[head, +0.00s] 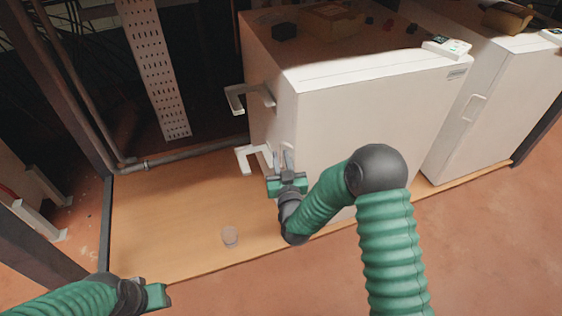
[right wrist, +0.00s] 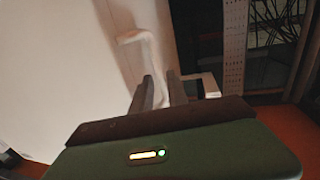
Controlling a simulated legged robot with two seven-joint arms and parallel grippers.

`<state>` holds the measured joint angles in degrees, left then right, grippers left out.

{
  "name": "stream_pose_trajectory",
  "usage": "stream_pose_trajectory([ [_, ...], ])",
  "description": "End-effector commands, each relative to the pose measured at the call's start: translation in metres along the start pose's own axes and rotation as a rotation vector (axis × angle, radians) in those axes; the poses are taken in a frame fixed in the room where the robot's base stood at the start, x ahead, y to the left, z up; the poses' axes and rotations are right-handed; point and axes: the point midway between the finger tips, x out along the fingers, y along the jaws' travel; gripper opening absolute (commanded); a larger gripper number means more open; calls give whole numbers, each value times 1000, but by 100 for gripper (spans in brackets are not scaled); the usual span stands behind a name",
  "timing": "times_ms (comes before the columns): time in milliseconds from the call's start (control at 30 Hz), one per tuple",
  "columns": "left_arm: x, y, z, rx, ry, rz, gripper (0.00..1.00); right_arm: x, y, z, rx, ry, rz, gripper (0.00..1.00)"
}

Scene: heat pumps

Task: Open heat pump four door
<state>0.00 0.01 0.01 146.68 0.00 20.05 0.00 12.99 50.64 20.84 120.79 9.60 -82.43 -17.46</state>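The nearest heat pump is a white box (head: 375,120) in the middle of the head view. Two pale brackets stick out at its left side, an upper one (head: 250,97) and a lower one (head: 250,156). My right gripper (head: 286,160) is at the box's lower left front edge, beside the lower bracket, with its fingers apart. In the right wrist view, a white handle (right wrist: 135,38) runs down behind the fingers (right wrist: 163,88); whether it lies between them I cannot tell. My left gripper (head: 158,295) is low at the left, away from the box; its fingers are unclear.
A second white heat pump (head: 500,105) with a front handle (head: 473,107) stands to the right. A pipe (head: 190,153) and a perforated strip (head: 155,65) are behind.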

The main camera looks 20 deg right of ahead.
Motion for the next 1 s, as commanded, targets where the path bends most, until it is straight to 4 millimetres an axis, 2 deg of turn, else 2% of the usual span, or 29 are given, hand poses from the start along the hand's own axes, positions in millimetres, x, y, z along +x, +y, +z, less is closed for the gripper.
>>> stream_pose_trajectory([
  [100,3,0,1,0,0,0,36,6,0,0,0,1,-1,19],
  [300,2,0,0,0,0,0,36,7,0,-1,0,0,-1,19],
  [333,2,0,0,0,0,0,36,7,0,-1,0,0,-1,18],
  [467,2,0,0,0,0,0,36,7,0,-1,0,0,-1,1],
  [500,2,0,0,0,0,0,36,7,0,-1,0,0,-1,0],
  [1000,2,0,0,0,0,0,36,6,0,0,0,-1,-1,0],
])
